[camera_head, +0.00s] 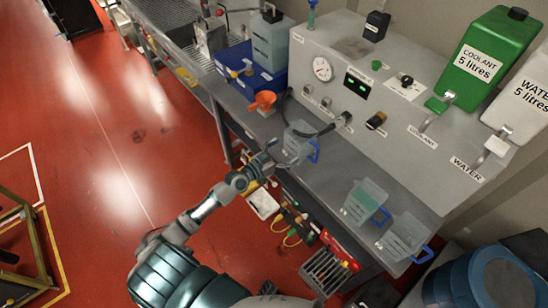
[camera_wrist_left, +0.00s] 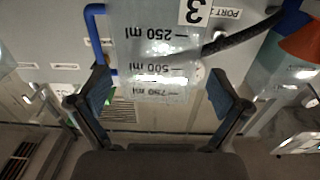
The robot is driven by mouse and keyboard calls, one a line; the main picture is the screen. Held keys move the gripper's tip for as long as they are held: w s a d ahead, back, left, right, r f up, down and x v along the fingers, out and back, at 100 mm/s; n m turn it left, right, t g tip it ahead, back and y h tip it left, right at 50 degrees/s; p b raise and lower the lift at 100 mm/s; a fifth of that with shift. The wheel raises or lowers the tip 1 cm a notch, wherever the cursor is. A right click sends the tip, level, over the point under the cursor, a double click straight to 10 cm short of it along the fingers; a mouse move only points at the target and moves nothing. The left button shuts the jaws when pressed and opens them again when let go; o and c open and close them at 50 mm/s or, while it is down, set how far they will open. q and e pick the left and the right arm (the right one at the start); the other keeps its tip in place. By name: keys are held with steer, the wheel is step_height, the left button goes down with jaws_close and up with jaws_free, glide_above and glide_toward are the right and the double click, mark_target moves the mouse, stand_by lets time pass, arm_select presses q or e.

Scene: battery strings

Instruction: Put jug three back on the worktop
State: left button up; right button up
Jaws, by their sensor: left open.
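Jug three (camera_head: 297,140), a clear measuring jug with a blue handle, appears upright at the worktop (camera_head: 345,165)'s front edge, below the panel. In the left wrist view the jug (camera_wrist_left: 160,65) shows upside down, with its "3" label and millilitre marks. My left gripper (camera_head: 277,158) is at the jug's front side. Its open fingers (camera_wrist_left: 160,92) show on either side of the jug in the wrist view. I cannot tell whether they touch it. The jug's base is partly hidden in the head view. My right gripper is not in view.
Two more clear jugs (camera_head: 364,203) (camera_head: 403,238) with blue handles stand to the right on the worktop. An orange funnel (camera_head: 263,101) and a dark hose (camera_head: 312,133) are close to jug three. Green coolant (camera_head: 482,58) and white water (camera_head: 526,103) containers sit above the panel.

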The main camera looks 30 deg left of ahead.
arm_select(q)
steer(key=b+v, duration=0.2)
steer(key=v, duration=0.7)
steer(key=s+a+f+n+g+y, duration=0.15)
steer(key=s+f+g, duration=0.35)
steer(key=f, duration=1.3)
steer(key=s+f+n+g+y, duration=0.1)
steer(key=s+f+g+y, duration=0.35)
steer(key=f, duration=1.25)
steer(key=s+d+f+g, duration=0.3)
steer(key=s+d+f, duration=0.2)
steer(key=s+f, duration=0.4)
steer(key=s+d+f+g, duration=0.3)
steer(key=s+d+f, duration=0.3)
steer(key=s, duration=0.8)
step_height(320, 180, down, 3)
steer(key=shift+s+d+f+m, duration=0.1)
steer(key=shift+s+d+m, duration=0.1)
steer(key=shift+m, duration=0.15)
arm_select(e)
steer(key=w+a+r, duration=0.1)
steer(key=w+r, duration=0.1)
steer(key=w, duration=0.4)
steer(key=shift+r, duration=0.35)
arm_select(q)
steer(key=shift+a, duration=0.15)
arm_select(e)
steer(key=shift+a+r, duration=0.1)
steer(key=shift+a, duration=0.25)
